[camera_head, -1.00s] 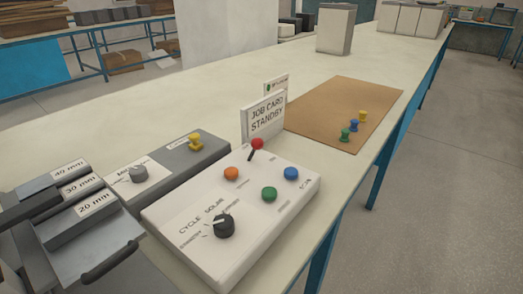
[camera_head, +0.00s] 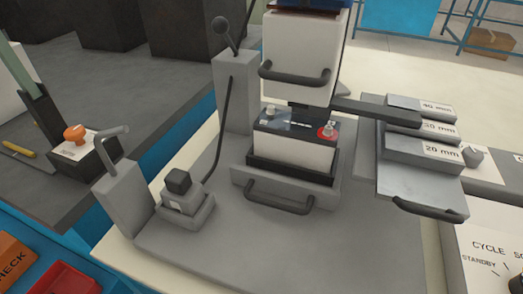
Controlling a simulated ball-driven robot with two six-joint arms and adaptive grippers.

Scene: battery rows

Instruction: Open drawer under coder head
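The coder head appears to be the white block (camera_head: 297,58) with a dark bar handle (camera_head: 295,76) on its front, at the upper middle. A white battery (camera_head: 292,150) with a black top and a red-ringed terminal stands upright below it in a black tray (camera_head: 290,172). Under the tray is a grey drawer-like front (camera_head: 245,184) with a dark bar handle (camera_head: 281,198). I cannot tell how far it is pulled out. Neither of my grippers is in view.
To the right, stepped grey blocks marked 40, 30 and 20 mm (camera_head: 441,151) stand above a grey plate (camera_head: 415,186) with its own handle (camera_head: 431,211). A lever (camera_head: 222,27) rises left of the head. A small fixture (camera_head: 183,195) stands front left. The front grey base (camera_head: 300,245) is clear.

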